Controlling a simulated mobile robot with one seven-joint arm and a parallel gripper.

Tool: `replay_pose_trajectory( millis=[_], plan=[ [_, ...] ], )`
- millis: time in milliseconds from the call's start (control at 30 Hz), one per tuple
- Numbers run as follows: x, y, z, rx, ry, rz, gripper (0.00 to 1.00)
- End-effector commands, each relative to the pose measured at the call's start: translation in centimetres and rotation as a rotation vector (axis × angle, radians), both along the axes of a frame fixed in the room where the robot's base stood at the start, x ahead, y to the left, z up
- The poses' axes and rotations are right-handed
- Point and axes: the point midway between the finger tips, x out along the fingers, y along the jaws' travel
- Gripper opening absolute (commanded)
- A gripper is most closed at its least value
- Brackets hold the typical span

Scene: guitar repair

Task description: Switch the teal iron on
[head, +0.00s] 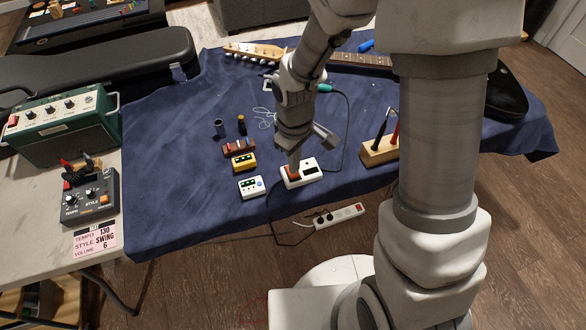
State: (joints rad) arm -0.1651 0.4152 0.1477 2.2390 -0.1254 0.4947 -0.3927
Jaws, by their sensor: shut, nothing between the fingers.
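A soldering iron with a teal grip (325,89) lies on the blue cloth beyond my arm. My wrist and fingers cover some of the station, and the switch position is not readable.
A wooden tool holder (378,152) is to the right. Clear cloth lies at left.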

Motion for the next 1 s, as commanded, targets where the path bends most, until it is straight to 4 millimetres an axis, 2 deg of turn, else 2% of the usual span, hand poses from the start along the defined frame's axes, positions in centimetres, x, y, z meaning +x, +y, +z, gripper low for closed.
replay_pose_trajectory(
  millis=[1000],
  plan=[
    [-0.01,-0.01,-0.96,0.0,0.0,0.0,0.0]
  ],
)
